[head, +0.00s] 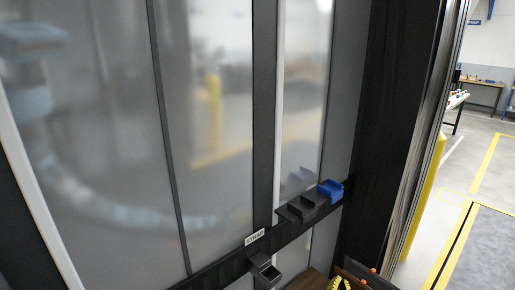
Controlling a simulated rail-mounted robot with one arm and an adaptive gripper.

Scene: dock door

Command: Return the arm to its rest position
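My gripper is not in view, and I see no part of my arm clearly in the head view. A blurred, pale blue, arm-like shape shows in the glossy panel (80,120) at the left. I cannot tell whether it is a reflection or something behind the panel.
A dark rail (222,262) crosses the panels. A blue bin (331,190), a black bin (307,207) and a grey bin (264,272) sit along it. A yellow ribbed item (338,284) is cut off at the bottom. Beyond the door frame (397,135), a yellow post (424,198) stands beside open floor.

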